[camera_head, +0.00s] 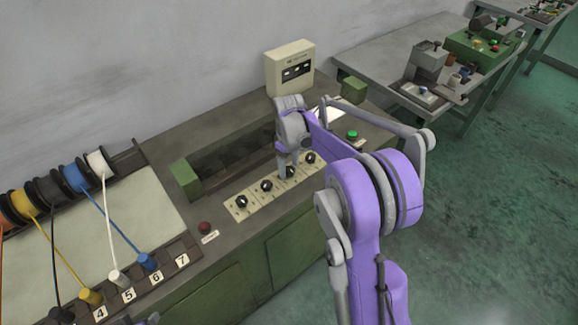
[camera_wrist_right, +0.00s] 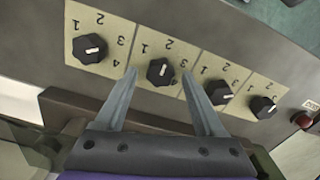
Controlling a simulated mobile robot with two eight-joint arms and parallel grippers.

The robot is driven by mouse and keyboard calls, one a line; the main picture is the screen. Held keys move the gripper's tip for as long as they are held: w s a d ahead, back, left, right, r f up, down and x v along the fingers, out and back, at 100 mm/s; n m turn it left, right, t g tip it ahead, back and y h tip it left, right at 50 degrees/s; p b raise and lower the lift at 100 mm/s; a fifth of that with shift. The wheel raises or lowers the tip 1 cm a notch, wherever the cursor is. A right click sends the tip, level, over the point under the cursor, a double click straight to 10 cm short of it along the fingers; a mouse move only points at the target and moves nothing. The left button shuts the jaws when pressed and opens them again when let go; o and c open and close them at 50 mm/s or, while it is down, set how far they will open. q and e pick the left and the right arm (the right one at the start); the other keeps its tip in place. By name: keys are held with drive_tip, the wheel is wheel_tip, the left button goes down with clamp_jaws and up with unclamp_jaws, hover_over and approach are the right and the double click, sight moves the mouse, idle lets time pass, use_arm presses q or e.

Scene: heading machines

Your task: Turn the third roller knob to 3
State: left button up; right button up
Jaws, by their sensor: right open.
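Four black roller knobs sit in a row on cream numbered plates on the bench. The third knob from the red-button end (camera_wrist_right: 160,72) lies between the two fingers of my right gripper (camera_wrist_right: 160,74) in the right wrist view. Its white mark points roughly up in that view, towards the side of the 1 and 2. The fingers are open, one on each side of the knob; contact cannot be told.
The first knob (camera_head: 242,202), second knob (camera_head: 266,186) and fourth knob (camera_head: 310,158) stand close by. A red button (camera_head: 204,228) is left of the row, a green button (camera_head: 352,134) right. A cream box (camera_head: 290,68) stands behind. Wire spools (camera_head: 76,177) are at left.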

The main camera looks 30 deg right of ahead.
drive_tip(key=shift+f, duration=0.25)
clamp_jaws()
drive_tip(key=shift+m, duration=0.3)
drive_tip(key=m+b, duration=0.1)
drive_tip(key=m, duration=0.3)
drive_tip(key=shift+m, duration=0.3)
drive_tip(key=m+b, duration=0.1)
drive_tip(key=m, duration=0.2)
drive_tip(key=shift+m, duration=0.3)
drive_tip(key=shift+d+m+b, duration=0.1)
drive_tip(key=shift+m+b, duration=0.2)
drive_tip(key=shift+m, duration=1.2)
